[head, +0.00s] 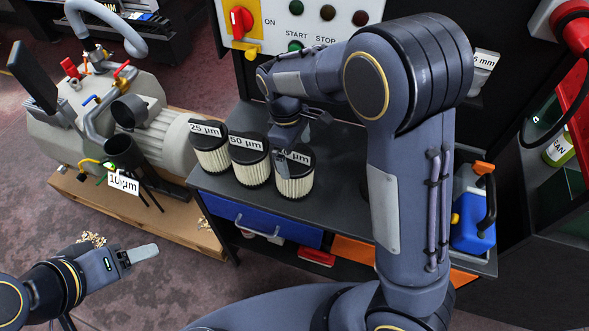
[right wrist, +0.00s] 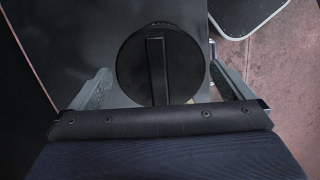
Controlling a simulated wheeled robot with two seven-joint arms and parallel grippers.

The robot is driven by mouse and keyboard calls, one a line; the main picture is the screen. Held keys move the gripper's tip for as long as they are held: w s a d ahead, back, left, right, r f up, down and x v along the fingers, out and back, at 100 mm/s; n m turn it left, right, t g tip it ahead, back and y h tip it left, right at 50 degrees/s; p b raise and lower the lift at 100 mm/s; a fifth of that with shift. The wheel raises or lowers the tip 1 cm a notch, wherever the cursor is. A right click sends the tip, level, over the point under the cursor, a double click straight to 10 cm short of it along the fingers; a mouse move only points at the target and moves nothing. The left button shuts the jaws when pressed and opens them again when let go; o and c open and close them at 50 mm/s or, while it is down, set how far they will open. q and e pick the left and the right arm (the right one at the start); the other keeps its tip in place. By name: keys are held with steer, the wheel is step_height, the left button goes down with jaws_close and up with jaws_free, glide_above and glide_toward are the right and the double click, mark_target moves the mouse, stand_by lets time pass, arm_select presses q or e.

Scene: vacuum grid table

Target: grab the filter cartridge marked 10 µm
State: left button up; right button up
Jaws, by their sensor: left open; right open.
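Three pleated filter cartridges with black lids stand in a row on the dark table. The left one is marked 25 µm (head: 211,157), the middle one 50 µm (head: 250,165). My right gripper (head: 296,147) is open over this right cartridge. In the right wrist view, a round black lid with a bar handle (right wrist: 160,65) lies between the spread fingers, with gaps. A 10 µm tag (head: 123,183) shows at the pump. My left gripper (head: 142,254) is open and empty, low at left.
The vacuum pump (head: 160,135) stands left of the table on a wooden base. A control panel (head: 290,22) rises behind the cartridges. A blue canister (head: 472,215) stands at right. A blue drawer (head: 260,222) is under the table's front edge (head: 290,225).

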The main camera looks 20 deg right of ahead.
steer(key=shift+d+f, duration=0.1)
steer(key=shift+f, duration=0.6)
steer(key=c, duration=1.1)
steer(key=shift+c, duration=0.4)
steer(key=shift+r, duration=0.15)
